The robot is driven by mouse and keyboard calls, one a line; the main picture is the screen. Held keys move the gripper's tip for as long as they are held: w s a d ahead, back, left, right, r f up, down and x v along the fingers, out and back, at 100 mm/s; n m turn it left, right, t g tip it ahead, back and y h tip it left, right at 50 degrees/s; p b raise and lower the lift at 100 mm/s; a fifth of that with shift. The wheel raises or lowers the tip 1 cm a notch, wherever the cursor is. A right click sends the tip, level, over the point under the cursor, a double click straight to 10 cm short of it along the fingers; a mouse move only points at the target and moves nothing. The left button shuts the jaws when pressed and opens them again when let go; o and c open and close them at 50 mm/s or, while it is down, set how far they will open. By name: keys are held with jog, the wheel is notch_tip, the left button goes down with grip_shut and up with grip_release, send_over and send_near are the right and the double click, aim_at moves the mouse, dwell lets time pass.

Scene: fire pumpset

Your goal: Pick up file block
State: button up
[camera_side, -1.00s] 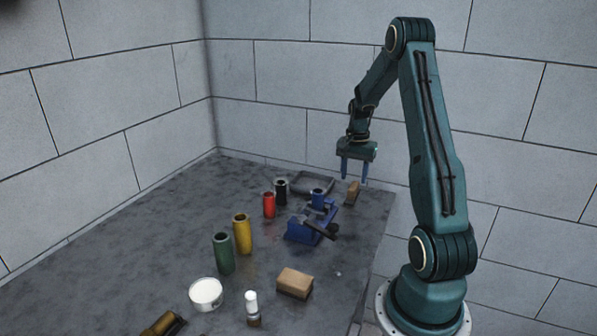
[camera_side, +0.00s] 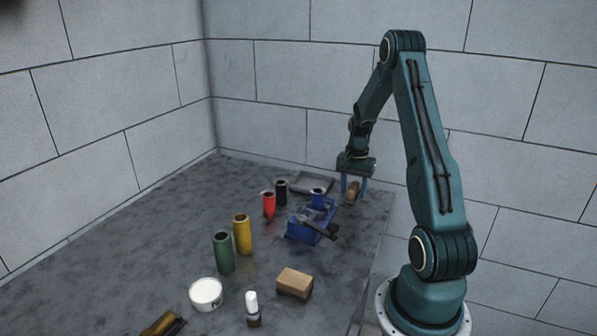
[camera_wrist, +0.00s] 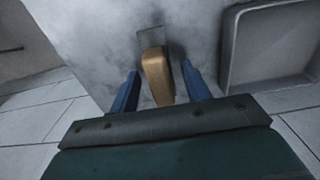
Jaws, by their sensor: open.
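The file block is most likely the small tan-brown block (camera_side: 353,190) standing near the far right edge of the table. In the wrist view the tan block (camera_wrist: 156,75) lies between the two blue fingers, with a grey flat part at its far end. My gripper (camera_side: 355,190) is open, pointing down, with its fingers on either side of the block. In the wrist view my gripper (camera_wrist: 160,85) shows a gap between the right finger and the block, and a gap on the left too. The block's lower part is partly hidden by the fingers in the side view.
A grey tray (camera_side: 312,184) lies just left of the block. A blue vise (camera_side: 310,228) stands in front of it. Black (camera_side: 281,192), red (camera_side: 268,205), yellow (camera_side: 242,234) and green (camera_side: 223,253) cylinders stand to the left. Another tan block (camera_side: 295,283) lies nearer. The left of the table is clear.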

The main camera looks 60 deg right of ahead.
aim_at(354, 185)
grip_shut()
jog(key=shift+r, duration=0.2)
notch_tip(354, 185, up, 20)
jog(key=shift+f, duration=0.15)
dwell(0.7)
dwell(0.4)
